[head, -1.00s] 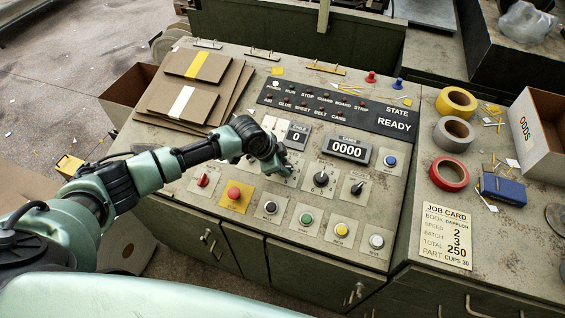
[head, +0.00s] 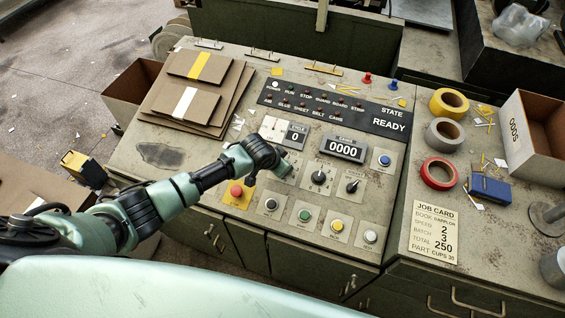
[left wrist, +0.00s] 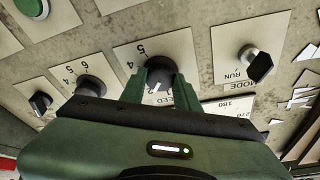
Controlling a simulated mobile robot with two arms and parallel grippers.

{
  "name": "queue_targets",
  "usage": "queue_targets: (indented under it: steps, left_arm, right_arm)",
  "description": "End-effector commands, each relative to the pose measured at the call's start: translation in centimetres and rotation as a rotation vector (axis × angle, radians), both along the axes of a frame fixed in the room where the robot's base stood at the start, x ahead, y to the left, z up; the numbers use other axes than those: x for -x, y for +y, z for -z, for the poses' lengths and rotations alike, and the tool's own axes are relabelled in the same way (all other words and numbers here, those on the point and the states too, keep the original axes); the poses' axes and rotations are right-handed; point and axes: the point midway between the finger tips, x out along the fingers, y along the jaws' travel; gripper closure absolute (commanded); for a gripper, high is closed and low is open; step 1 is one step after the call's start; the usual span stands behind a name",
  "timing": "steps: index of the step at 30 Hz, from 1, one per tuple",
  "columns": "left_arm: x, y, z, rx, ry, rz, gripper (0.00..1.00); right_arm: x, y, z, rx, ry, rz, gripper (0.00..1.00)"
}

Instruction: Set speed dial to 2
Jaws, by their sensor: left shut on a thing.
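The speed dial (left wrist: 160,66) is a dark round knob on a pale plate, upside down in the left wrist view. The numbers 4 and 5 and part of the word SPEED show around it. A white mark shows on the knob between my fingers; which number it points at I cannot tell. My left gripper (left wrist: 158,76) is shut on this knob, one green finger on each side. In the head view my left gripper (head: 284,169) is over the panel and hides the dial. The job card (head: 433,231) reads speed 2. My right gripper is not in view.
The mode knob (left wrist: 258,65) and a second numbered dial (left wrist: 90,76) flank the speed dial. Buttons, including a green one (head: 305,215), line the panel's front. Greyboard sheets (head: 188,98) lie at its left. Tape rolls (head: 439,173) and an open box (head: 540,130) stand right.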

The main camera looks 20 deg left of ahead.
Motion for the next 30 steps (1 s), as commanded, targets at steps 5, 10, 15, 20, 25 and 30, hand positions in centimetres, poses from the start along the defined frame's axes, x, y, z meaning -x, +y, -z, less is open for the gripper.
queue_targets:
  steps: [5, 10, 15, 20, 25, 30]
  left_arm:
    - [-0.13, -0.04, -0.16, 0.004, -0.003, -0.014, 1.0]
    - [-0.15, -0.03, -0.16, 0.005, -0.004, -0.014, 1.0]
    - [-0.16, -0.03, -0.17, 0.004, -0.004, -0.013, 0.58]
    - [-0.11, -0.02, -0.12, 0.004, -0.003, -0.013, 0.47]
    - [-0.06, 0.01, -0.08, 0.003, -0.002, -0.013, 0.47]
    - [0.4, 0.17, -0.77, 0.003, -0.001, -0.012, 0.47]
  right_arm:
    - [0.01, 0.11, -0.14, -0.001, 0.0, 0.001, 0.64]
    - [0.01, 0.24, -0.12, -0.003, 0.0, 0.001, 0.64]
    - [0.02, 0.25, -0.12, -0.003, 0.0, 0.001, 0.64]
    - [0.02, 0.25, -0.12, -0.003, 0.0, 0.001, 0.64]
    - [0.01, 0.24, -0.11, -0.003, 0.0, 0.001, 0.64]
    - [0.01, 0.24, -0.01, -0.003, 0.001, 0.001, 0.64]
